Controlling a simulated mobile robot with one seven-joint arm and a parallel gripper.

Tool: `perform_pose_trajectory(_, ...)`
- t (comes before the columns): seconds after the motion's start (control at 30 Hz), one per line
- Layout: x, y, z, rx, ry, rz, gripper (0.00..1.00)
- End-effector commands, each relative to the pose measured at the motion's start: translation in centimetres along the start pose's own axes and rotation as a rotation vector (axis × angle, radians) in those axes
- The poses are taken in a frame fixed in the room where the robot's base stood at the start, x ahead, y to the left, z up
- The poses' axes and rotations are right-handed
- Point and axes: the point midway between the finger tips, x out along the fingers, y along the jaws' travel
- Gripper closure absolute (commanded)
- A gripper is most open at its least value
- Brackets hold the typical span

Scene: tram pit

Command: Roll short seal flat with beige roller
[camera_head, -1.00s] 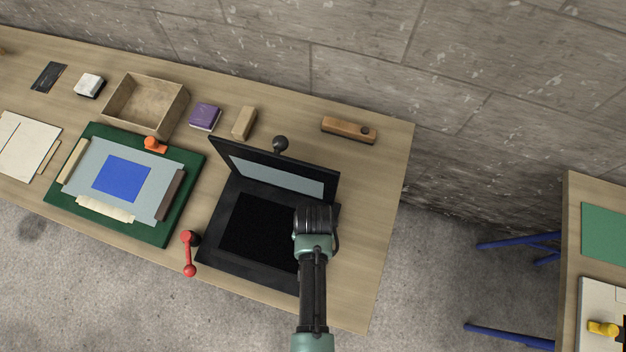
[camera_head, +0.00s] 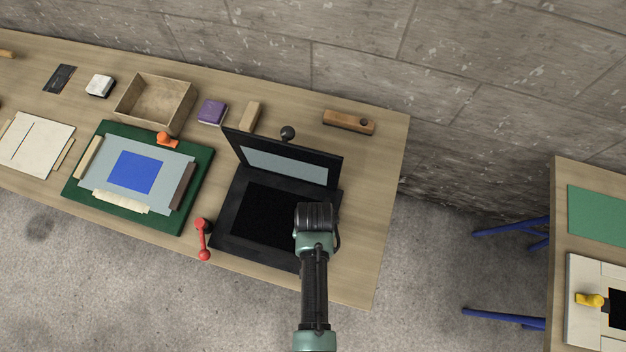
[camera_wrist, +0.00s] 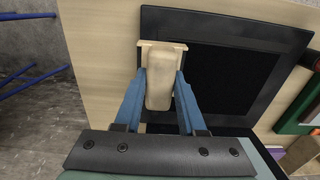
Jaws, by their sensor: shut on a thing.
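My gripper (camera_wrist: 160,74) has its two blue fingers shut on a beige, rounded block that looks like the beige roller (camera_wrist: 160,92). In the head view my wrist hides the fingers and the roller, over the right side of the black open frame. On the green board (camera_head: 86,197), left of the frame, lies a grey-blue sheet (camera_head: 179,153) with a blue square (camera_head: 138,172). Strips lie along the sheet's edges: a beige one (camera_head: 88,158) at left, a dark brown one (camera_head: 182,186) at right and a rumpled cream one (camera_head: 121,201) at the front. I cannot tell which is the short seal.
The black frame (camera_head: 225,230) has its lid (camera_head: 337,172) raised. A red lever (camera_head: 202,240) stands between it and the board. An orange-handled tool (camera_head: 166,139) sits at the board's back edge. A wooden box (camera_head: 127,113) and purple block (camera_head: 211,111) stand behind.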

Motion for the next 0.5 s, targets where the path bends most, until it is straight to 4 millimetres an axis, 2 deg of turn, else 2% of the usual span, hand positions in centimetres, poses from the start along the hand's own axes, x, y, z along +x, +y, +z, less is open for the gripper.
perform_pose_trajectory(0.03,-1.0,0.0,-0.1,0.000,0.000,0.000,1.00)
perform_pose_trajectory(0.23,-2.7,0.0,-0.6,0.000,0.000,0.000,1.00)
perform_pose_trajectory(0.5,-3.4,0.1,-0.8,-0.001,0.000,0.000,1.00)
